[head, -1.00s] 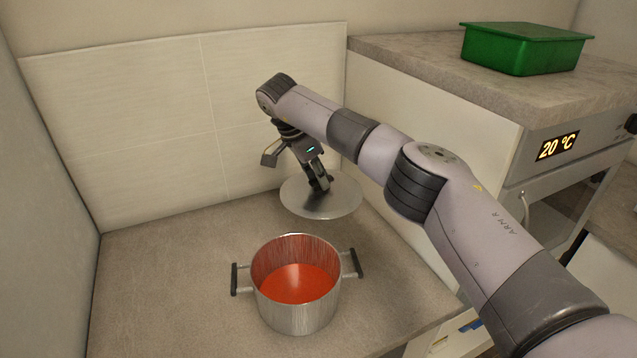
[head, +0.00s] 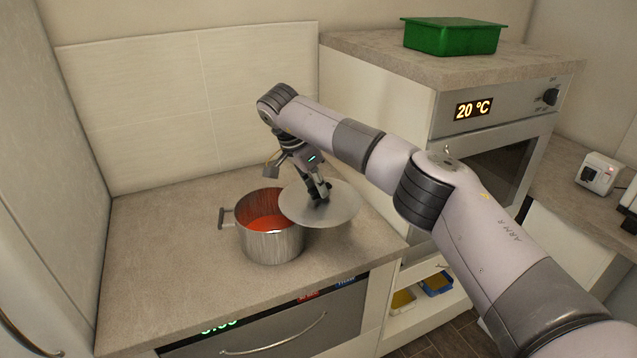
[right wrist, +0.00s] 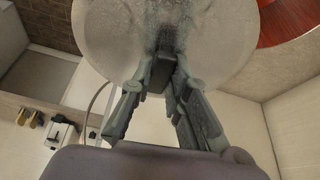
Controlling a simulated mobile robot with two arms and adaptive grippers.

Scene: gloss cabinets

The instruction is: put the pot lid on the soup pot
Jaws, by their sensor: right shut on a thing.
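The soup pot (head: 270,243) is a steel pot of red soup standing upright on the counter, open at the top on its left part. The pot lid (head: 338,212) is a round grey metal disc. My right gripper (head: 319,197) is shut on the lid's knob and holds it to the right of the pot. In the head view the lid overlaps the pot's right rim and hides its right handle; I cannot tell if they touch. In the right wrist view the fingers (right wrist: 160,75) grip the dark knob, with the lid (right wrist: 120,35) beyond and red soup (right wrist: 290,20) at the top right corner. My left gripper is not in view.
The counter (head: 150,260) is clear left of the pot. A tall cabinet wall stands at the left. At the right, a higher unit with an oven showing 20 °C bears a green container (head: 453,38). A white appliance (head: 600,174) stands at the far right.

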